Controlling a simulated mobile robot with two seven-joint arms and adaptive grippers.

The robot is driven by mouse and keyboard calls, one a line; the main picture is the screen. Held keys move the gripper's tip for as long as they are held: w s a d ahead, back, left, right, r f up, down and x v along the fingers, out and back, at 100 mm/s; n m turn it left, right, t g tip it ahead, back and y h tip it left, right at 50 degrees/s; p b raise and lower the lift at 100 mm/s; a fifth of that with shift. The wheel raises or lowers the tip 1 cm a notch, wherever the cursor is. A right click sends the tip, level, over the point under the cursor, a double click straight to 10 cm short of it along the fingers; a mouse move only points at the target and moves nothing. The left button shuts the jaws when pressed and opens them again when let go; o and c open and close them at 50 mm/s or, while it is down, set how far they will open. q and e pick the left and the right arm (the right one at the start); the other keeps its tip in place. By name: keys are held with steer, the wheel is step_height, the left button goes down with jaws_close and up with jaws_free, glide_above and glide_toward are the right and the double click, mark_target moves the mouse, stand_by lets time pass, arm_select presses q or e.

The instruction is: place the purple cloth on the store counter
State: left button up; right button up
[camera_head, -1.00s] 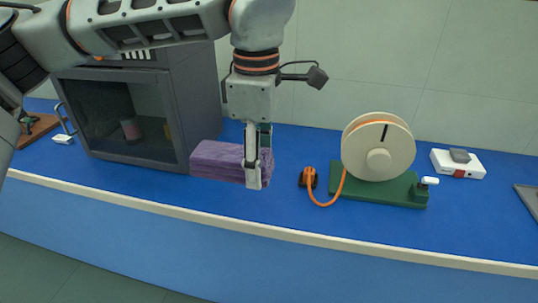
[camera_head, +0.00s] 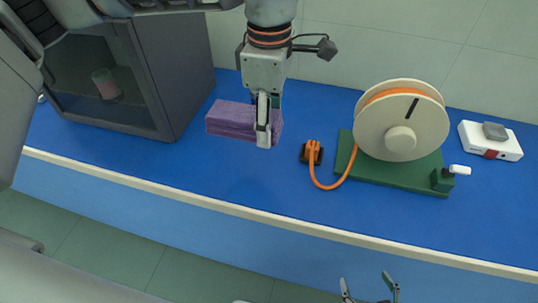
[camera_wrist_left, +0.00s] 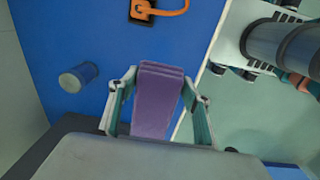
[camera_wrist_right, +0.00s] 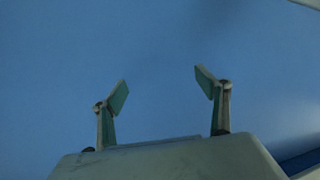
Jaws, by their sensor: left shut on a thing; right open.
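The folded purple cloth (camera_head: 230,119) is a flat stack over the blue store counter (camera_head: 240,181), right of the grey cabinet. My left gripper (camera_head: 267,122) is shut on its right end, with one finger in front of it. In the left wrist view the cloth (camera_wrist_left: 157,100) sits between both fingers. I cannot tell whether its underside touches the counter. My right gripper (camera_head: 369,287) is open and empty, low in front of the counter's front edge. In the right wrist view its fingers (camera_wrist_right: 165,90) are apart before a plain blue surface.
A grey cabinet (camera_head: 150,75) with a dark glass door and a cup inside stands left. A cream reel (camera_head: 400,120) on a green base, with an orange cable, stands right. Beyond it is a white device (camera_head: 490,141). The counter front, below the cloth, is bare.

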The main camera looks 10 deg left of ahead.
mark_target(270, 169)
arm_select(q)
step_height(270, 169, down, 12)
steer(key=shift+r+b, duration=0.1)
steer(key=shift+b, duration=0.2)
stand_by(0.3)
steer(key=o, duration=1.2)
steer(key=shift+c, duration=0.2)
step_height(270, 169, up, 12)
steer(key=shift+s+p, duration=0.15)
steer(key=shift+p, duration=0.15)
steer(key=shift+s, duration=0.1)
